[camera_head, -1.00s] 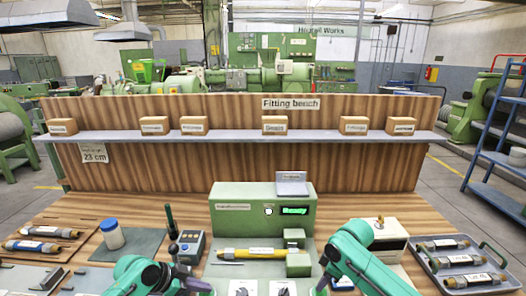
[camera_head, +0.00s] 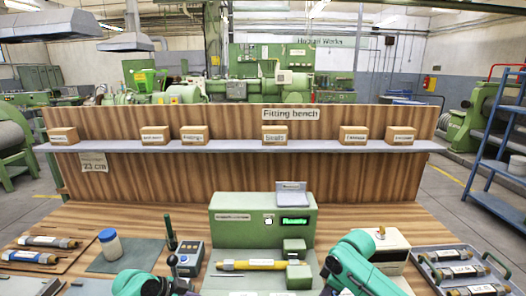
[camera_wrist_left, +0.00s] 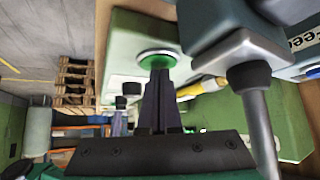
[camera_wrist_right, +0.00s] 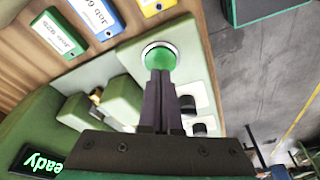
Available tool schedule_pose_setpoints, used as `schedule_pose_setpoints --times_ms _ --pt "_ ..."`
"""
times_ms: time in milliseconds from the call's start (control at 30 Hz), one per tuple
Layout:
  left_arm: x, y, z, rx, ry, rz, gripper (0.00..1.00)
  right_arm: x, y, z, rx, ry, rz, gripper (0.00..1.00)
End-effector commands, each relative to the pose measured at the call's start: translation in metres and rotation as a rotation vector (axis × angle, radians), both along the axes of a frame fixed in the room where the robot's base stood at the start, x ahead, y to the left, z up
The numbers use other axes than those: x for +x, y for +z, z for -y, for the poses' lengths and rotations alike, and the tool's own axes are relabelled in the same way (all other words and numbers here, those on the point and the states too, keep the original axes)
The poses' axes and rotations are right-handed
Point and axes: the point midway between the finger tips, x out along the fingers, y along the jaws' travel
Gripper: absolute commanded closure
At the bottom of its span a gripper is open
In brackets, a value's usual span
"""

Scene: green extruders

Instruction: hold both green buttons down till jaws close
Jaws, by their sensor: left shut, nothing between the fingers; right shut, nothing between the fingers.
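The green clamping machine (camera_head: 235,232) stands on the bench, its lit green display (camera_head: 294,221) seeming to read "Ready". A yellow-banded cylinder (camera_head: 250,265) lies along its front beside green jaw blocks (camera_head: 295,248). In the left wrist view my left gripper (camera_wrist_left: 157,78) is shut and empty, its fingertips at a round green button (camera_wrist_left: 157,57) with a pale rim. In the right wrist view my right gripper (camera_wrist_right: 159,76) is shut and empty, its fingertips at the other green button (camera_wrist_right: 159,55). I cannot tell whether either button is pressed in.
A blue-grey box with a dark lever (camera_head: 188,257) stands left of the machine, close to my left gripper. A white-and-blue jar (camera_head: 110,244) is farther left. A metal tray (camera_head: 455,268) of labelled cylinders lies at right. Small boxes line the shelf (camera_head: 230,146) behind.

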Motion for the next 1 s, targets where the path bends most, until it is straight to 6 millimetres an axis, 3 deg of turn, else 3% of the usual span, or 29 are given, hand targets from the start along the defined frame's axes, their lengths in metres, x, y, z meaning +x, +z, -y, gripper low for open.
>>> schedule_pose_setpoints --times_ms 1000 --pt "-0.003 -0.005 0.0 0.002 -0.003 -0.01 1.0 0.0 -0.013 0.0 0.001 -0.001 -0.001 1.0"
